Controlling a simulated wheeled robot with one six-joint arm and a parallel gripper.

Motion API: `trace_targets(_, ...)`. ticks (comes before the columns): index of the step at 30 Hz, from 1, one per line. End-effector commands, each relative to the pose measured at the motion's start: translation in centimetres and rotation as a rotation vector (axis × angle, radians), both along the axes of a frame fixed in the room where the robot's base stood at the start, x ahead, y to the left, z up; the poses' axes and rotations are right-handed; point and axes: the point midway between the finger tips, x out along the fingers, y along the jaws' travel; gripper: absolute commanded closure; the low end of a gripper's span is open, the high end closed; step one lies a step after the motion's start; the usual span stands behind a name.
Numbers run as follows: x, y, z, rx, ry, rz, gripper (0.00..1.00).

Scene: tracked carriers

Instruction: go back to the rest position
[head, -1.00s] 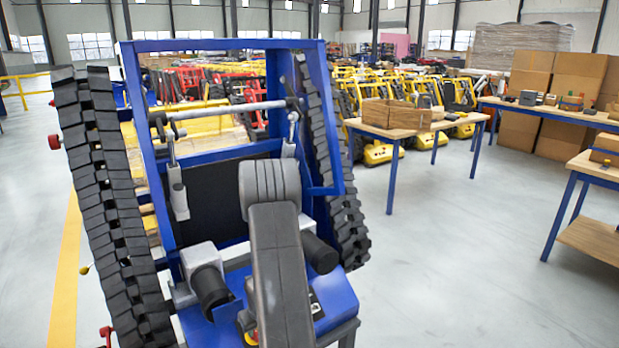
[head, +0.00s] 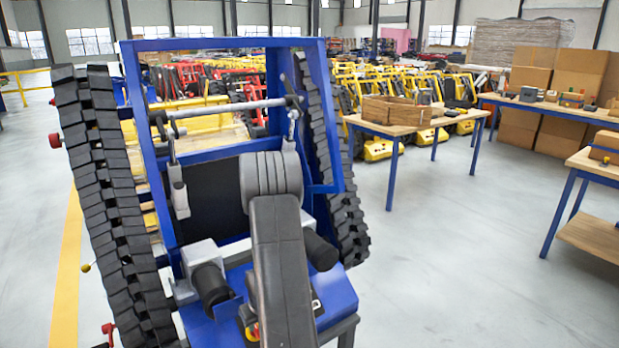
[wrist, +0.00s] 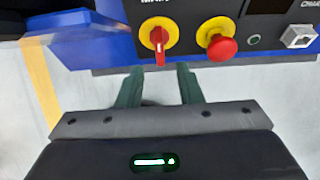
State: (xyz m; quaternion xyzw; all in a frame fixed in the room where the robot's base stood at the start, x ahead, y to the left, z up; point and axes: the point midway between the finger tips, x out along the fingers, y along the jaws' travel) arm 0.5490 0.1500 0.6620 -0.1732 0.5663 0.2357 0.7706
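My gripper (wrist: 160,72) shows in the wrist view as two dark green fingers with a clear gap between them. It is open, and I see pale floor and nothing held in the gap. Just beyond the fingertips is a red rotary switch (wrist: 160,55) on a yellow disc, its handle pointing down, apart from the fingers as far as I can tell. In the head view my own grey arm hides the gripper. The arm reaches down in front of a blue tracked carrier (head: 225,46).
A red mushroom button (wrist: 221,47) on yellow sits right of the switch on the dark panel. The carrier's black tracks (head: 105,190) flank its frame. A wooden table (head: 400,129) with boxes stands at right. Grey floor (head: 460,260) between is clear.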

Motion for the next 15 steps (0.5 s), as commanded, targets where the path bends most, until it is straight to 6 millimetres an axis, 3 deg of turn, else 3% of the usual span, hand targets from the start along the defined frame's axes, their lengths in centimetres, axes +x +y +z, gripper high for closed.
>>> trace_targets(1, 0.2, 0.2, -1.5, -0.001, 0.001, 0.001, 0.67)
trace_targets(12, 1.8, 1.2, -7.3, 0.000, 0.002, -0.001, 0.67)
trace_targets(15, 1.8, 1.1, -6.4, 0.055, 0.036, -0.078, 0.67)
